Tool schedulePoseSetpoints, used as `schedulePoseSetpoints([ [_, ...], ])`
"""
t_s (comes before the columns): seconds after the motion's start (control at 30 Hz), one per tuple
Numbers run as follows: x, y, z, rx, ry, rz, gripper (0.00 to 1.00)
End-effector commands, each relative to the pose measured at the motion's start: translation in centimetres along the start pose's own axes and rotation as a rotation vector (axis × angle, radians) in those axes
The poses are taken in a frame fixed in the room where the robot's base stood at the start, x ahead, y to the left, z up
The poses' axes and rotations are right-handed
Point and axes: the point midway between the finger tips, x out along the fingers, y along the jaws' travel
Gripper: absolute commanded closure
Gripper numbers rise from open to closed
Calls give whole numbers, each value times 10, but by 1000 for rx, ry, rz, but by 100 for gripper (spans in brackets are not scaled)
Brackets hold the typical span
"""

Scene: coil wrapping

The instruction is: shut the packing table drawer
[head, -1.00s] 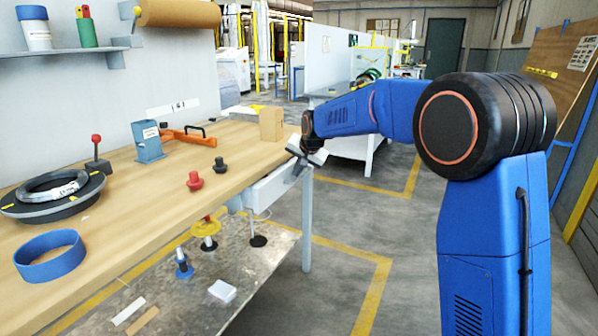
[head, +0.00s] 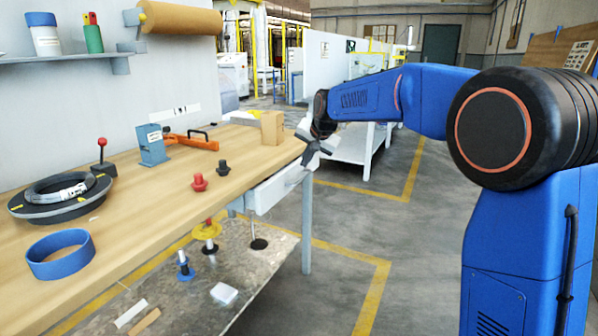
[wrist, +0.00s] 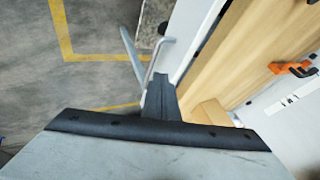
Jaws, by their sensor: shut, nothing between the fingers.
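The packing table (head: 150,215) has a light wooden top and runs along the left of the head view. Its pale grey drawer (head: 272,193) sits under the front edge near the far end and appears to stick out a little; how far is hard to tell. In the wrist view the drawer's pale front (wrist: 190,38) and grey bar handle (wrist: 163,52) show above the fingers. My gripper (head: 308,160) is shut and empty, at the drawer's far end. In the wrist view its dark fingertips (wrist: 160,80) are close to the handle; contact cannot be told.
A cardboard box (head: 272,128) stands at the table's far corner, with an orange tool (head: 190,141) nearby. Red and black knobs (head: 199,182) stand near the front edge. A lower shelf (head: 235,255) holds small parts. The floor right of the table is open, with yellow lines.

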Motion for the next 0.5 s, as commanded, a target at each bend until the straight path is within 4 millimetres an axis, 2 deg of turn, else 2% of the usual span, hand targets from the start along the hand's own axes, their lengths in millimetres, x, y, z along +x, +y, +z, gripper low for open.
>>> schedulePoseSetpoints([
  [0.17,24,33,36,174,-151,0,100],
  [0.3,41,58,78,393,-330,-21,100],
  [0.5,50,78,126,713,-570,-83,100],
])
